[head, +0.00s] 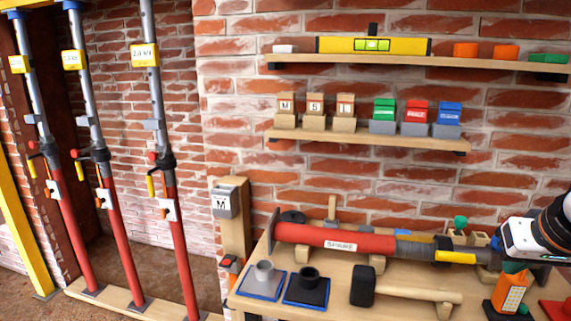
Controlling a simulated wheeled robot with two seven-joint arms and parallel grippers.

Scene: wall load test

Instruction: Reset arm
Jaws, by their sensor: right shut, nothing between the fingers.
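My right gripper (514,267) comes in from the right edge, above the right end of the workbench. Its white and dark wrist shows best; the fingers are small and partly hidden, shut with nothing between them. Just below the fingertips an orange handheld device (510,293) stands on the bench; I cannot tell whether they touch. My left gripper is not in view.
The wooden bench (330,312) holds a red prop (335,239), a mallet (410,289) and two small cups on pads. Two shelves (365,136) hang on the brick wall above. Several red props (180,240) stand at left.

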